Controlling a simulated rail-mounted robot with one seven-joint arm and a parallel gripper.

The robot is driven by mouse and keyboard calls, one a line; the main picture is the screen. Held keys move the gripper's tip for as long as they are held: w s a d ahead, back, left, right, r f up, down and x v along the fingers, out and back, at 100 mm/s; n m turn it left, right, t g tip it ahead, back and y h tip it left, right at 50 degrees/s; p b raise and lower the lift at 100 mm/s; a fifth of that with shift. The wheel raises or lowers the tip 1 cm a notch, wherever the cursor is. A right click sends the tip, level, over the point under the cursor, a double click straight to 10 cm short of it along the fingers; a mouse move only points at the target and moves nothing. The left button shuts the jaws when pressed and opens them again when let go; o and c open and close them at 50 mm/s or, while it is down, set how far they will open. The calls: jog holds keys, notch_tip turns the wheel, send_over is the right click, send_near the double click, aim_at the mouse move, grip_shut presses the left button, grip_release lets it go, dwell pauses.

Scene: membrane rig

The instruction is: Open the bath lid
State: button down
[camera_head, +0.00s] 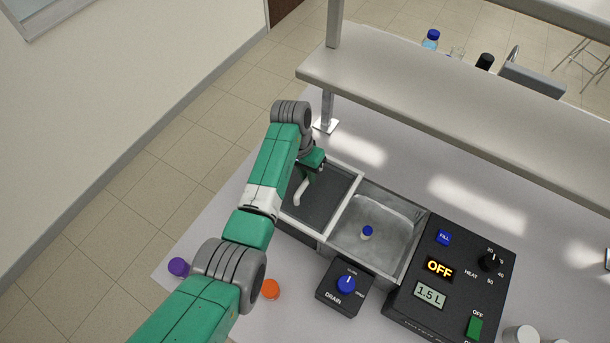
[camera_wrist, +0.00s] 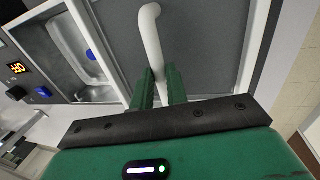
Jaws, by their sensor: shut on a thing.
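The bath lid is a dark grey panel (camera_head: 325,205) over the left part of the bath, and it fills the middle of the wrist view (camera_wrist: 210,45). Its white curved handle (camera_head: 299,193) stands up from it and shows in the wrist view (camera_wrist: 150,30). My gripper (camera_wrist: 163,78) is shut on the handle near one end. In the head view my gripper (camera_head: 312,165) is partly hidden by my arm.
A drain knob box (camera_head: 345,287) and a black control panel (camera_head: 450,265) reading OFF and 1.5 L stand by the bath. A shelf (camera_head: 450,110) overhangs behind. Purple (camera_head: 178,267) and orange (camera_head: 270,289) caps lie at the front left.

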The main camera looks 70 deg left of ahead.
aim_at(300, 181)
jog(key=shift+s+a, duration=0.3)
jog(key=shift+a, duration=0.1)
jog(key=c, duration=1.4)
grip_release()
jog(key=shift+r, duration=0.1)
jog(key=r, duration=0.5)
jog(key=a+r, duration=0.1)
jog(key=r, duration=0.1)
jog(key=shift+s+a+r, duration=0.1)
jog(key=shift+s+r, duration=0.15)
jog(key=shift+s, duration=0.15)
